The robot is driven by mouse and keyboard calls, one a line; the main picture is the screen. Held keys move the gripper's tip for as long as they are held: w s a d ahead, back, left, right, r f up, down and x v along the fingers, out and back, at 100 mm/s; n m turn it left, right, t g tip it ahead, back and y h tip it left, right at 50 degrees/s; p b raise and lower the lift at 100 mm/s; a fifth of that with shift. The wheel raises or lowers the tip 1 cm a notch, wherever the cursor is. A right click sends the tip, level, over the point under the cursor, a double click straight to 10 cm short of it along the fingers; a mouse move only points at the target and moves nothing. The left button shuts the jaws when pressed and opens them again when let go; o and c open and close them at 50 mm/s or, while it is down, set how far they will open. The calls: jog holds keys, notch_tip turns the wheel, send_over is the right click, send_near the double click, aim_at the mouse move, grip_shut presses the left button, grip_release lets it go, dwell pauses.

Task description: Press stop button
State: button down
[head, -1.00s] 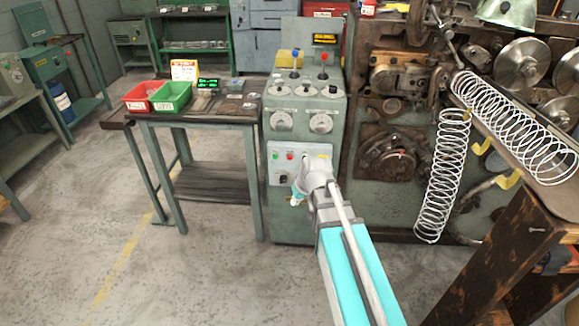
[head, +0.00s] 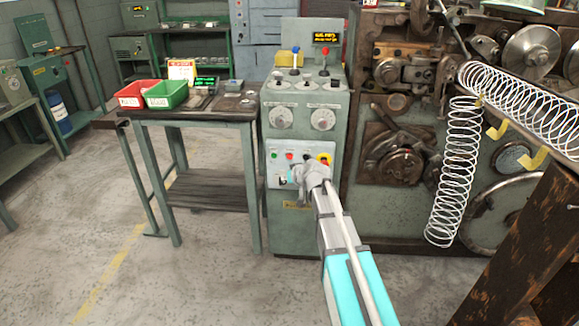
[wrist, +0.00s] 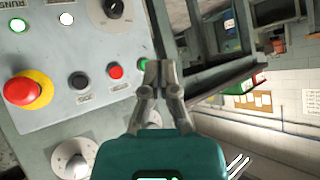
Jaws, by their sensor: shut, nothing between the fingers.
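The control panel (head: 272,176) is a pale plate on the front of a grey-green cabinet. A small red button (head: 289,156) sits there between a green button (head: 274,155) and a black button (head: 305,158). A larger red mushroom button on a yellow base (head: 324,159) is at the right. In the wrist view the small red button (wrist: 115,71) and red mushroom button (wrist: 22,91) show clearly; their labels are unreadable. My gripper (wrist: 161,68) is shut and empty, in front of the panel; the green button is partly hidden beside its fingers. It appears apart from the red buttons.
A side table (head: 215,114) with a red bin (head: 136,93) and green bin (head: 166,93) stands left of the cabinet. The floor at left is clear.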

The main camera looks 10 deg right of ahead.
aim_at(290, 156)
jog(key=shift+t, duration=0.8)
jog(key=w+b, duration=0.1)
jog(key=w+f, duration=0.1)
jog(key=w+d+b, duration=0.1)
jog(key=w, duration=0.1)
jog(key=shift+w+f+b, duration=0.1)
jog(key=shift+f+b, duration=0.15)
jog(key=shift+b, duration=0.05)
jog(key=shift+w, duration=0.15)
jog(key=shift+w+d, duration=0.4)
jog(key=shift+w, duration=0.95)
jog(key=shift+w+d, duration=0.4)
jog(key=shift+w, duration=1)
jog(key=shift+w+d, duration=0.4)
jog(key=shift+w, duration=0.95)
jog(key=shift+w, duration=0.1)
jog(key=shift+w, duration=0.3)
jog(key=shift+w+d, duration=0.15)
jog(key=shift+w, duration=0.25)
jog(key=shift+s, duration=0.15)
jog(key=shift+s+a, duration=0.2)
jog(key=shift+s, duration=0.45)
